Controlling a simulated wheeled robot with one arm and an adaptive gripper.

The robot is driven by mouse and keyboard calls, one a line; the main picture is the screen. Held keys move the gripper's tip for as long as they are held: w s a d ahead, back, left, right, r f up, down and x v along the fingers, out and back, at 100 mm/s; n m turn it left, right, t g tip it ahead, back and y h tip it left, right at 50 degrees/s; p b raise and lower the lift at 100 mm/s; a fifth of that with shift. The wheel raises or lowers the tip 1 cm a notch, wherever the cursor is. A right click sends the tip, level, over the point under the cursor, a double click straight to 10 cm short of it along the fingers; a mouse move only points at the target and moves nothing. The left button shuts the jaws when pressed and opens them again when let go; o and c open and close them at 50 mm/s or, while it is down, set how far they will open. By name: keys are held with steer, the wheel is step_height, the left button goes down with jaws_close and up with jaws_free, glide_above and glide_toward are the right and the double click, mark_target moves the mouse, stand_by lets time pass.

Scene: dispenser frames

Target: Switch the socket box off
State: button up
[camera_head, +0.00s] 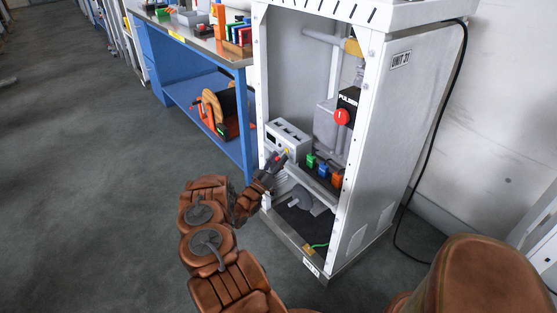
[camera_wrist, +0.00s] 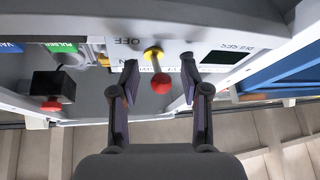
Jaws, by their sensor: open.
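The socket box (camera_head: 285,143) is a light grey box with slots on top, inside the left part of the white cabinet. The wrist view shows its pale panel (camera_wrist: 188,42) with upside-down lettering that includes OFF. A lever with a red ball tip (camera_wrist: 161,84) and a yellow base stands out from the panel. My gripper (camera_head: 277,161) is in front of the box in the head view. In the wrist view, my gripper's fingers (camera_wrist: 160,82) are open, one on each side of the lever, and the red ball appears between them, with gaps on both sides.
The white cabinet (camera_head: 374,150) has posts close around the opening. A red button (camera_head: 342,117) and green, blue and orange parts (camera_head: 323,169) are to the right of the box. A blue workbench (camera_head: 160,58) stands at left. A black cable (camera_head: 430,165) hangs at right.

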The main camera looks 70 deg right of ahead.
steer(key=shift+w+a+f, duration=0.25)
steer(key=shift+w+a, duration=0.05)
steer(key=shift+a, duration=0.15)
steer(key=v, duration=1.1)
steer(key=shift+s, duration=0.15)
